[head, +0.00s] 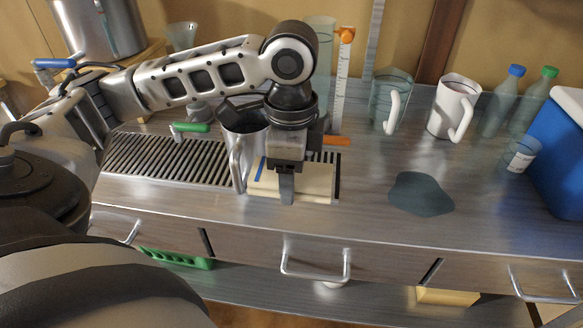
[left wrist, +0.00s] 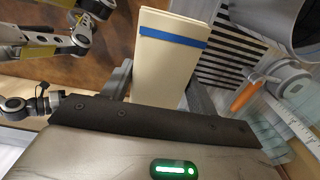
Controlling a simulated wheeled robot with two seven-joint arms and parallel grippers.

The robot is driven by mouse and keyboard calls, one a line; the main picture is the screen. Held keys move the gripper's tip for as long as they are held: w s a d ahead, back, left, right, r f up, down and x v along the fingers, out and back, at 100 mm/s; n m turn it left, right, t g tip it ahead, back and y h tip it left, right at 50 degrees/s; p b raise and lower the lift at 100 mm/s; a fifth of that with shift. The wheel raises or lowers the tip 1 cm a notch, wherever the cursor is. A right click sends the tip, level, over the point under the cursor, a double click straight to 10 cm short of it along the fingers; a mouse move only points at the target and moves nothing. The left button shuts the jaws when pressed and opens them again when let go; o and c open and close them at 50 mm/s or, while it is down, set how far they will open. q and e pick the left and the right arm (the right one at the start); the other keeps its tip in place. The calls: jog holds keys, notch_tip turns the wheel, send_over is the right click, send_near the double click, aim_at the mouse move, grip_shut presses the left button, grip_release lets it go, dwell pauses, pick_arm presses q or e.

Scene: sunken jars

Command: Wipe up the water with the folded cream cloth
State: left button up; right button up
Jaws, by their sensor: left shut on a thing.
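The folded cream cloth (head: 318,182) has a blue stripe and is at the counter's front edge, by the right end of the slotted drain grate. My left gripper (head: 287,198) points down at it and is shut on it. In the left wrist view the cloth (left wrist: 165,65) sits between the two fingers. Whether it touches the counter is unclear. The water (head: 420,193) is a dark, flat puddle on the counter, to the right of the cloth and apart from it. My right gripper does not show.
A metal pitcher (head: 240,150) stands just left of my left gripper. An orange-handled tool (head: 336,141) is behind the cloth. A clear jug (head: 388,105), a white jug (head: 455,108), bottles and a blue box (head: 560,150) stand behind and right of the puddle. Drawer handles line the front.

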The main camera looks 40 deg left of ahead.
pick_arm(q)
notch_tip(320, 180, up, 5)
jog(key=p, duration=0.7)
jog(key=shift+r, duration=0.1)
jog(key=shift+r+p, duration=0.45)
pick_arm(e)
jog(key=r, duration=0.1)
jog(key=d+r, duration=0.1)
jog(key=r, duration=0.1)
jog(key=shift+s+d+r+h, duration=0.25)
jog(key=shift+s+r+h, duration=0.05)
